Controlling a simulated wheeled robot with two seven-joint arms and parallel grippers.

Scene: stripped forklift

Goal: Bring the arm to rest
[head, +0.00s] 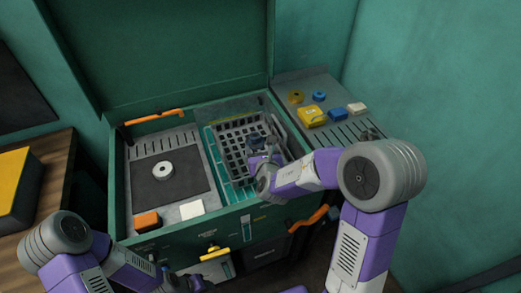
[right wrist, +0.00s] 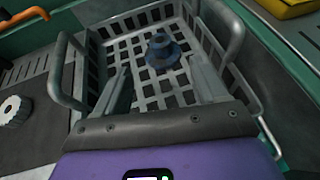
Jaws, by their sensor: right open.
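My right arm (head: 367,235) reaches in from the right, bent at the elbow. My right gripper (head: 260,158) is over the grey wire basket (head: 232,133) in the green case. In the right wrist view its two fingers (right wrist: 160,72) are spread apart with nothing between them. A dark blue round part (right wrist: 163,50) sits on the basket floor just beyond the fingertips, apart from them. My left gripper (head: 183,284) is low at the bottom edge of the head view, small and partly cut off, so its jaws are unclear.
The basket's raised handles (right wrist: 232,35) stand close beside the right gripper. A white ring (head: 162,170) lies on a dark pad at left. Yellow and blue parts (head: 312,116) lie on the right-hand shelf. The case lid (head: 170,50) stands open behind. Orange handles (head: 308,220) stick out.

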